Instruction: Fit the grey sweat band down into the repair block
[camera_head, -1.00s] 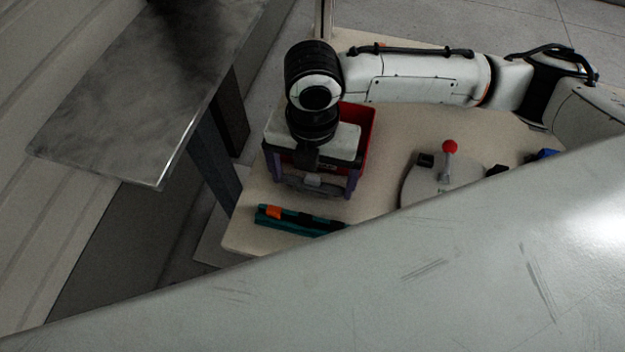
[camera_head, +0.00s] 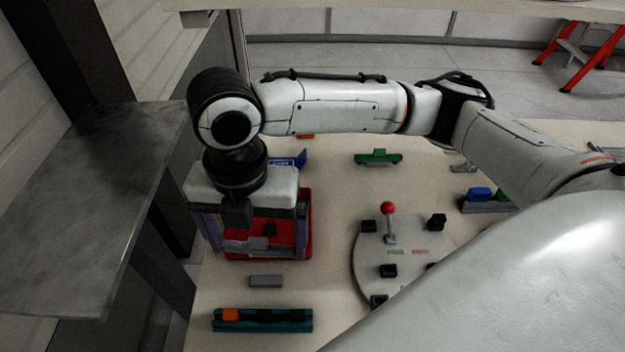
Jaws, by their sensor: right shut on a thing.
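My right gripper (camera_head: 252,240) points down over the red bin at the left of the table, its purple fingers on either side. It is shut on a grey piece, seemingly the grey sweat band (camera_head: 240,246), partly hidden by the gripper body. Another small grey bar (camera_head: 265,281) lies on the table just in front of the bin. I cannot tell for sure which part is the repair block; a teal block (camera_head: 270,325) with an orange and dark pieces in it lies at the front left. My left gripper is not in view.
The red bin (camera_head: 308,225) is below the gripper. A grey round-edged plate (camera_head: 372,250) with a red-knobbed lever and black blocks stands right of it. A green part (camera_head: 378,158) and a blue-topped grey part (camera_head: 484,206) lie farther back. A dark shelf (camera_head: 90,220) is at left.

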